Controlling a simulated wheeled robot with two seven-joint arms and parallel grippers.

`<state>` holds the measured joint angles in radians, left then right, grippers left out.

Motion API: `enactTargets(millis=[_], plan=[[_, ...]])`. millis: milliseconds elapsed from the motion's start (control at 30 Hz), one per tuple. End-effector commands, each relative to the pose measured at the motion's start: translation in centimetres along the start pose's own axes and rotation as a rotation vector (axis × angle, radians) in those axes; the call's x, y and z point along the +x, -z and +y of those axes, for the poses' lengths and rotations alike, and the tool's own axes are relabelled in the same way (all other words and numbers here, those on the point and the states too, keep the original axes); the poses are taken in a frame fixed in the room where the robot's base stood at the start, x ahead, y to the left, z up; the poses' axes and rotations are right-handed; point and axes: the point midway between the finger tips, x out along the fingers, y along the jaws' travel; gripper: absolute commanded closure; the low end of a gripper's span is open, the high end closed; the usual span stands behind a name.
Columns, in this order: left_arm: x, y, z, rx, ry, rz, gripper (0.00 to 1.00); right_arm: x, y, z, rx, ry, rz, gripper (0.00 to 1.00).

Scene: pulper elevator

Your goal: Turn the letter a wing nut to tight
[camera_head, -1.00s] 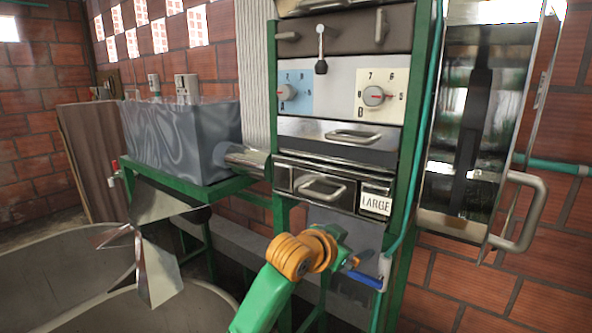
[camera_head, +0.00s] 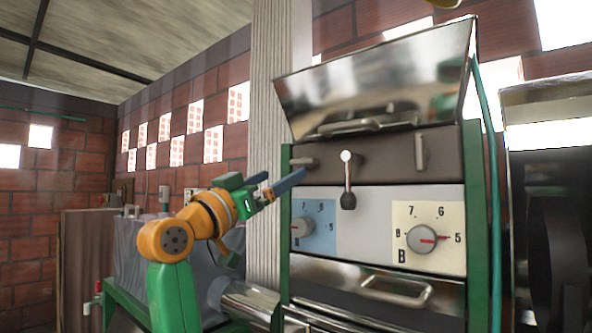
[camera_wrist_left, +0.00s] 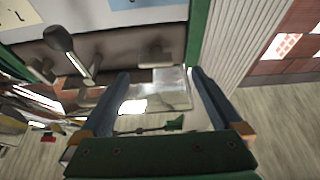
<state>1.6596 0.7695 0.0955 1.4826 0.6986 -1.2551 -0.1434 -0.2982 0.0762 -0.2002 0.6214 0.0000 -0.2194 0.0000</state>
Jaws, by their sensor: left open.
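Two wing nuts sit on the dark strip above the dials. The left one (camera_head: 303,162) lies roughly horizontal, and the right one (camera_head: 421,150) stands upright. No letter is readable on either; the letter B shows on the yellow dial plate (camera_head: 406,215) below, and the blue dial plate (camera_head: 322,232) is on the left. My left gripper (camera_head: 284,178), with blue fingers, is open and empty just left of the left wing nut. In the left wrist view this wing nut (camera_wrist_left: 155,57) is ahead, between the fingertips (camera_wrist_left: 158,74), with no clear contact. My right gripper is out of view.
A lever with a black ball (camera_head: 348,200) hangs between the wing nuts. A raised metal lid (camera_head: 385,75) leans above the strip. A green post (camera_head: 285,210) borders the panel's left side. A drawer handle (camera_head: 397,290) juts out below.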

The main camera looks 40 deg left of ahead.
Motion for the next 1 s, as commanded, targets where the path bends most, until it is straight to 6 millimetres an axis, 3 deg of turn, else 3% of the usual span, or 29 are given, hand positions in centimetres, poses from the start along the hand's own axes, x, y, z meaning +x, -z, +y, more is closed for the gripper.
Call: enactTargets(millis=[133, 300, 600, 667, 900, 933, 1000], plan=[[3.3, 0.7, 0.1, -0.004, -0.003, -0.005, 0.00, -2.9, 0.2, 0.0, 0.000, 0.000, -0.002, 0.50], [6.1, 0.5, 0.1, -0.002, -0.002, -0.005, 0.00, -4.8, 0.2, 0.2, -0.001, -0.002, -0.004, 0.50], [6.7, -0.1, 0.1, 0.001, 0.000, -0.002, 0.00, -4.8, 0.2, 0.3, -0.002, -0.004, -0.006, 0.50], [6.7, -0.1, 0.1, 0.001, 0.000, -0.002, 0.11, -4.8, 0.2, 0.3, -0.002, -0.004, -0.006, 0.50], [6.7, -0.1, 0.1, 0.001, 0.000, -0.002, 0.76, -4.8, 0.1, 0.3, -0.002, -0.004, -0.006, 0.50], [6.7, -0.1, 0.1, 0.001, 0.000, -0.002, 0.81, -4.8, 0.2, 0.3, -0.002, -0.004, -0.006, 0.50], [6.7, -0.1, 0.1, 0.002, -0.001, -0.002, 0.81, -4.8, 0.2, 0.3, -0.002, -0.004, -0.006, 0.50]])
